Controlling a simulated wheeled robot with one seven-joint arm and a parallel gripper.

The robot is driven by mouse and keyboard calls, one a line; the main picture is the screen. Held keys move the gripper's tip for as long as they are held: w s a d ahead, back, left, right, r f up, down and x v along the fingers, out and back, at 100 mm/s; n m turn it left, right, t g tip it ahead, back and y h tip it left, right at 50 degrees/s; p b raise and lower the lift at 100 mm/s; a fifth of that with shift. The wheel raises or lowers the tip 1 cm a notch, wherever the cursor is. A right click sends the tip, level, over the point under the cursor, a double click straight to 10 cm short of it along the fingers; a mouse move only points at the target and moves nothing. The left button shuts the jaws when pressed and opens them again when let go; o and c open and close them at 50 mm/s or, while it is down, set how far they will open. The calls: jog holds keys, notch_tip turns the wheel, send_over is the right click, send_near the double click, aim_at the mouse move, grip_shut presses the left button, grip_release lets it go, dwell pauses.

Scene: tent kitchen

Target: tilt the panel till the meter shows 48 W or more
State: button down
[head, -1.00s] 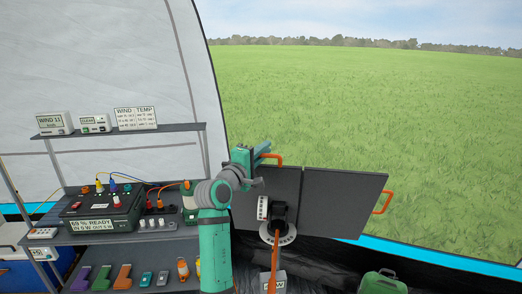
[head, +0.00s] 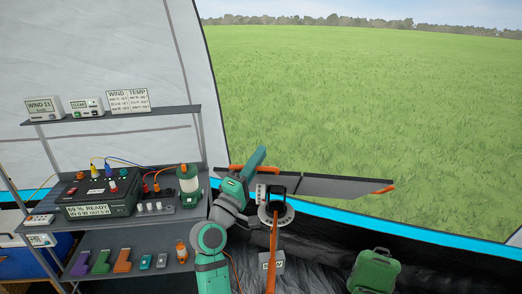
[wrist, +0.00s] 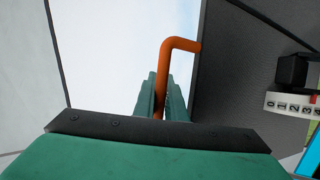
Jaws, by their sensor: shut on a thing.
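The dark folding panel (head: 325,187) stands at the tent opening and looks nearly flat, seen almost edge-on. It has an orange handle at its left (head: 236,167) and another at its right (head: 384,190). My gripper (head: 254,163) is at the panel's left end. In the wrist view my gripper (wrist: 160,95) is shut around the bent orange handle (wrist: 178,43), beside the panel's dark face (wrist: 245,60). The grey meter box (head: 271,262) sits low by the orange post; its figure is too small to read, though a W shows. A white round scale (head: 276,217) is at the pivot.
A shelf at the left holds the power station (head: 97,195), whose display appears to read IN 0 W, and a lantern (head: 189,184). A green can (head: 375,271) stands on the floor at the right. The grass beyond the opening is clear.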

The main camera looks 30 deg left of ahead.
jog(key=shift+s+r, duration=0.1)
jog(key=shift+s, duration=0.3)
jog(key=shift+d+r, duration=0.1)
jog(key=c, duration=1.8)
grip_release()
jog(key=shift+s, duration=0.1)
jog(key=d+v, duration=0.1)
jog(key=v, duration=0.9)
jog(key=shift+s+a+f, duration=0.25)
jog(key=shift+s+a, duration=0.1)
jog(key=shift+a, duration=0.1)
